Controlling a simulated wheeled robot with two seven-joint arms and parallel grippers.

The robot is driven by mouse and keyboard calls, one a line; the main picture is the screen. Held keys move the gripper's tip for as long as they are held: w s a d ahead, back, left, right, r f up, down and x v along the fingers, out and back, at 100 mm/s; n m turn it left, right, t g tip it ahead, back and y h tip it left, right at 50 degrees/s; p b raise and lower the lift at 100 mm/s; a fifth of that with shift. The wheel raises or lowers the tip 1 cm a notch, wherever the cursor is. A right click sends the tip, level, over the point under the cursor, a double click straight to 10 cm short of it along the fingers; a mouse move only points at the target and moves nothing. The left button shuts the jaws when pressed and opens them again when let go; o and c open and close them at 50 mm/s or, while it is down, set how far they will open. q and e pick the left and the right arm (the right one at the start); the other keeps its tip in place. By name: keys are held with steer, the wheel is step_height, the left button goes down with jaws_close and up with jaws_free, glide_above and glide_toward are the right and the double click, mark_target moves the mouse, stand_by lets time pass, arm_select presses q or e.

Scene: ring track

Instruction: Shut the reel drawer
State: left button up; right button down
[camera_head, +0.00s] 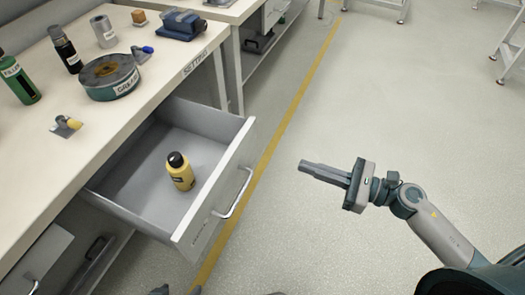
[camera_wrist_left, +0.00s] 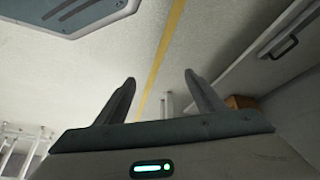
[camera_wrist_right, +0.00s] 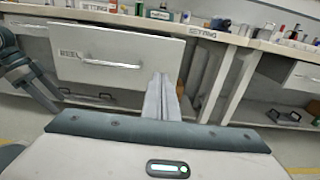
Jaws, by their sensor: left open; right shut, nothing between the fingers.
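The reel drawer (camera_head: 215,188) stands pulled out of the bench in the head view, its light grey front facing right with a bar handle (camera_head: 236,195). A yellow bottle with a black cap (camera_head: 181,172) stands inside it. The drawer front (camera_wrist_right: 150,48), marked REEL, also shows in the right wrist view. My right gripper (camera_head: 303,166) is shut and empty, to the right of the drawer front and apart from it. Its closed fingers show in the right wrist view (camera_wrist_right: 162,95). My left gripper (camera_wrist_left: 162,92) is open and empty in the left wrist view.
The bench top (camera_head: 100,165) carries a round green tin (camera_head: 108,80), bottles and small tools. Another drawer (camera_head: 35,258) shows at lower left. A second bench (camera_head: 235,14) stands behind. The floor (camera_head: 350,105) right of the drawer is clear, with a yellow line.

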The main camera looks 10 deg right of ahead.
steer(key=shift+a, duration=0.1)
steer(key=p, duration=0.3)
glide_toward(247, 147)
steer(key=x, duration=0.4)
steer(key=shift+w+a, duration=0.2)
steer(key=shift+w, duration=0.05)
arm_select(q)
steer(key=shift+s+a+g+y, duration=0.25)
steer(key=shift+s+a+g, duration=0.2)
steer(key=shift+a, duration=0.3)
steer(key=shift+s+a+g+y, duration=0.35)
steer(key=shift+s+a, duration=0.25)
steer(key=shift+a, duration=0.15)
steer(key=shift+s+a+g+y, duration=0.2)
steer(key=shift+s+a+g, duration=0.25)
steer(key=shift+a, duration=0.3)
arm_select(e)
steer(key=shift+x, duration=0.9)
steer(key=shift+w, duration=0.1)
